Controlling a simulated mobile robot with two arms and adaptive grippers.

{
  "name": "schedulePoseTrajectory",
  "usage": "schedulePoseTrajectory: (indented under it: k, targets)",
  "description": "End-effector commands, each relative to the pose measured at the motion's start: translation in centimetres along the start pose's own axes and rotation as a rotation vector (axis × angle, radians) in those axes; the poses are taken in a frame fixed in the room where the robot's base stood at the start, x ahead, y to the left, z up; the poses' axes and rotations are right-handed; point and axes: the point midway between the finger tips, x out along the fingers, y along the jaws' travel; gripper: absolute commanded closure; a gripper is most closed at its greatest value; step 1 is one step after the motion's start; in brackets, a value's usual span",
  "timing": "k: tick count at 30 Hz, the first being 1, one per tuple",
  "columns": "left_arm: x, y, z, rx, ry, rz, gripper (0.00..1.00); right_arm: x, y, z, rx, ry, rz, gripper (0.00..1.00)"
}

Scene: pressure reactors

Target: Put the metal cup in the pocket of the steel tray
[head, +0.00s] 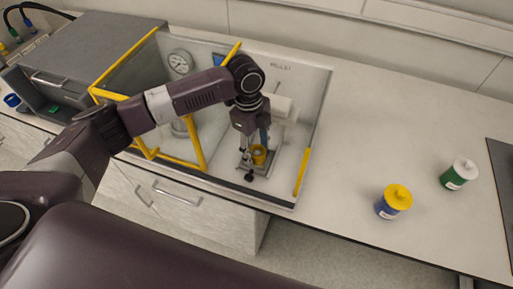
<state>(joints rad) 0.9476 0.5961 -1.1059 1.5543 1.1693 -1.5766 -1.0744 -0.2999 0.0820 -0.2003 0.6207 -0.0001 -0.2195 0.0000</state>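My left gripper (257,146) reaches down inside the clear-walled enclosure, its fingers pointing at the bench. A small yellow-gold cup-like thing (259,155) is right at the fingertips; I cannot tell whether it is the metal cup or whether the fingers grip it. Below it is a small grey metal plate (262,170), which may be the steel tray; its pocket cannot be made out. A black knob (249,177) is at its front edge. The gripper and arm hide part of this area. My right gripper is not in view.
The enclosure has clear panels with yellow edge strips (302,172) and an open yellow-framed door (200,150). A pressure gauge (180,62) stands behind my arm. A blue jar with a yellow lid (393,202) and a green jar with a white lid (459,174) stand right. Bench between is clear.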

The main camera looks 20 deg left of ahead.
Motion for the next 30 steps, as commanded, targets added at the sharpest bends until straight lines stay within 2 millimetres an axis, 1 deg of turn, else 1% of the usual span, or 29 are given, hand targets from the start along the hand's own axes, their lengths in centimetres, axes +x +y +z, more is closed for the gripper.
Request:
schedulePoseTrajectory:
  k: [9,11,14,17,24,27,30]
  targets:
    - [-0.1,0.0,0.0,0.0,0.0,0.0,0.44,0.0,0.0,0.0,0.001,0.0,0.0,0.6]
    - [-0.3,0.0,0.0,0.0,0.0,-0.001,0.44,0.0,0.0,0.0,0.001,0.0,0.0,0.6]
    - [-1.2,-0.1,0.0,0.0,0.001,-0.002,0.44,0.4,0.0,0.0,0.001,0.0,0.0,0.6]
    - [-3.0,-0.1,0.0,0.001,0.0,-0.005,0.44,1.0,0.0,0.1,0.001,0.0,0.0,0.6]
    - [-8.2,-0.2,0.0,0.0,0.001,-0.005,0.44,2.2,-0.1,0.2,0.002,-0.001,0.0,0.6]
    - [-9.9,-0.1,0.0,0.0,0.001,-0.003,0.44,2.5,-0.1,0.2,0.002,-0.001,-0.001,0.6]
    - [-11.2,-0.1,0.0,0.0,0.0,-0.002,0.44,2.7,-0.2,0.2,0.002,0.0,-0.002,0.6]
